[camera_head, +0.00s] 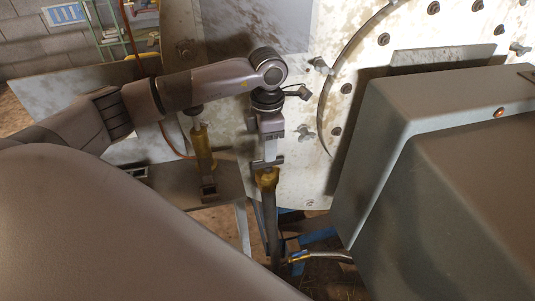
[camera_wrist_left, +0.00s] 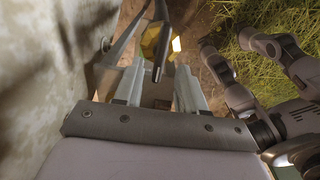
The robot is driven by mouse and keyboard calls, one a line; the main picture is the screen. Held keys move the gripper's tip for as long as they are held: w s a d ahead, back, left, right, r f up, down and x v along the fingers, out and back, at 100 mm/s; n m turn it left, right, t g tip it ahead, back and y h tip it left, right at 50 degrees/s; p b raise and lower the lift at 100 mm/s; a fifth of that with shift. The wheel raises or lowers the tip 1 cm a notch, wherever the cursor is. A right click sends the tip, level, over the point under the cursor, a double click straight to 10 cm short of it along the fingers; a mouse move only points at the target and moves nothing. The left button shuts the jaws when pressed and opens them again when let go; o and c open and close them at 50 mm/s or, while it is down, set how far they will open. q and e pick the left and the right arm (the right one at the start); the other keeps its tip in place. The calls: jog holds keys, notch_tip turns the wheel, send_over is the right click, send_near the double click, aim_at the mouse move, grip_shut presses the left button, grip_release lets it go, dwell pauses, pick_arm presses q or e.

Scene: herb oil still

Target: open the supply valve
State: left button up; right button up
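A yellow valve fitting (camera_head: 267,178) sits on top of a dark upright pipe (camera_head: 271,220) in front of the pale still wall. I cannot tell for sure that it is the supply valve. My left gripper (camera_head: 267,163) points down right above it. In the left wrist view the yellow fitting (camera_wrist_left: 151,42) and a dark bar beside it lie just past the tips of my left gripper (camera_wrist_left: 159,68). Its two fingers stand apart with a gap between them, and I see nothing clamped. Whether a finger touches the fitting is unclear. My right gripper is not seen.
A second yellow fitting (camera_head: 202,145) stands upright on a brown plate (camera_head: 205,185) left of the gripper. A large grey housing (camera_head: 440,120) fills the right side. The stained still wall (camera_head: 310,110), with bolts and wing clamps, is close behind. A hose (camera_head: 318,256) runs low at the right.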

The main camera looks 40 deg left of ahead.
aim_at(268, 164)
pick_arm(q)
jog(key=shift+f, duration=2.05)
grip_shut()
